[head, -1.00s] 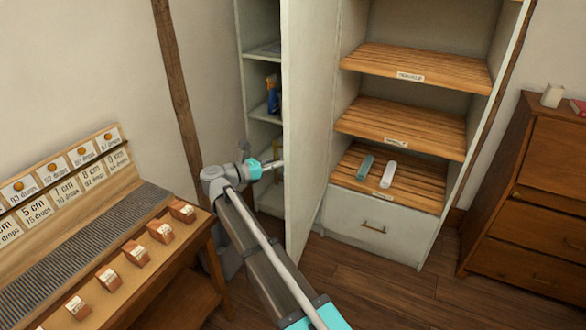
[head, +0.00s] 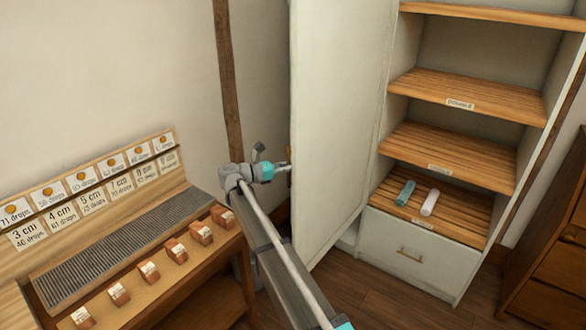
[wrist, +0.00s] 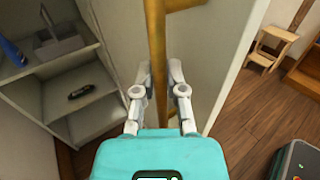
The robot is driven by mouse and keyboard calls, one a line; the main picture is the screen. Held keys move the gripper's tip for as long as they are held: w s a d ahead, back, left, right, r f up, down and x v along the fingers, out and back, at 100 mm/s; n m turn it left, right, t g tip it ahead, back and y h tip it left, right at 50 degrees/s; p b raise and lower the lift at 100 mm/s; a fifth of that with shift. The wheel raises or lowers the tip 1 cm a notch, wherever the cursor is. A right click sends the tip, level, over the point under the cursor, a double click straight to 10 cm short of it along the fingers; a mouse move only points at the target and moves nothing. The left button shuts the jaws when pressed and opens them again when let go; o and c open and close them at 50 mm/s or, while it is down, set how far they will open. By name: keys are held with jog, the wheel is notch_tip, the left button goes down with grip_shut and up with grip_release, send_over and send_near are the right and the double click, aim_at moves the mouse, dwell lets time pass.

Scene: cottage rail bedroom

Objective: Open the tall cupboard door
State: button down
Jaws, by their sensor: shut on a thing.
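The tall cupboard door (head: 338,125) is a pale, tall panel standing open, out from the cupboard; in the head view it hides the compartment behind it. A vertical brass handle (wrist: 157,55) runs up the door's face (wrist: 215,50) in the wrist view. My gripper (wrist: 164,75) is shut on this handle, one finger on each side of it. In the head view my gripper (head: 287,168) is at the door's left edge, and the handle is mostly hidden there. The cupboard's inner shelves (wrist: 85,118) show left of the handle in the wrist view.
Right of the door are open wooden shelves (head: 465,98) with a teal and a white item on the lowest, above a drawer (head: 410,253). A bench (head: 215,262) with blocks and cards stands at the left, close to my arm. A brown dresser (head: 555,235) stands at right.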

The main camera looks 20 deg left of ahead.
jog(key=c, duration=0.7)
grip_release()
jog(key=v, duration=1.2)
jog(key=shift+s, duration=0.1)
